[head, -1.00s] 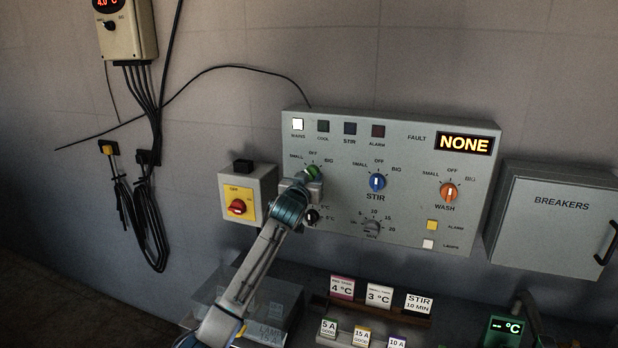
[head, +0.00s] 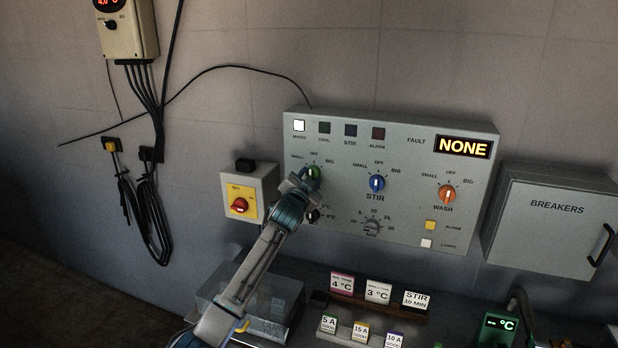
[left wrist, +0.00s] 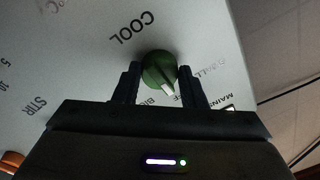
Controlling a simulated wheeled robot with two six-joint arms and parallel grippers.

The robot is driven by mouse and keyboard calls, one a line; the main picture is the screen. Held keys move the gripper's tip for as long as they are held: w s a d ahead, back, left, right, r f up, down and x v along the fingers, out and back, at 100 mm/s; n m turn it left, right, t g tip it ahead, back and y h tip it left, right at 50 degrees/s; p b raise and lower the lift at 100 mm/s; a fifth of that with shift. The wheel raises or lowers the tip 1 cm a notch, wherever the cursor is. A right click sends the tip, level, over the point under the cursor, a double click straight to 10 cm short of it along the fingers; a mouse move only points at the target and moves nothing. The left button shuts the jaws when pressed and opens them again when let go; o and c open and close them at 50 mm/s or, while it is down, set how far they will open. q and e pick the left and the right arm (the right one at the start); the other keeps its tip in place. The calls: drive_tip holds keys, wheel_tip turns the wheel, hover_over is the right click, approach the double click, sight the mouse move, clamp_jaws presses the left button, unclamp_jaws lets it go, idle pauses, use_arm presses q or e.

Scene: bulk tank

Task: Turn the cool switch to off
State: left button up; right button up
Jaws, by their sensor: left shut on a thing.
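The cool switch is a green round knob (head: 313,172) with a white pointer, at the upper left of the grey control panel (head: 410,215). The pointer stands about upright, toward the OFF mark. My right gripper is not in view.
A blue STIR knob (head: 377,183) and an orange WASH knob (head: 447,194) are to the right. A red rotary switch (head: 239,205) is to the left. A breaker box (head: 555,225) is at the right. Label cards (head: 378,291) stand below the panel.

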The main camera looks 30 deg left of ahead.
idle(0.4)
use_arm(q)
drive_tip(key=o, duration=1)
drive_tip(key=b+v, duration=0.3)
drive_tip(key=v, duration=0.7)
drive_tip(key=shift+s+d+b, duration=0.1)
drive_tip(key=shift+s+b, duration=0.25)
drive_tip(key=shift+b, duration=0.05)
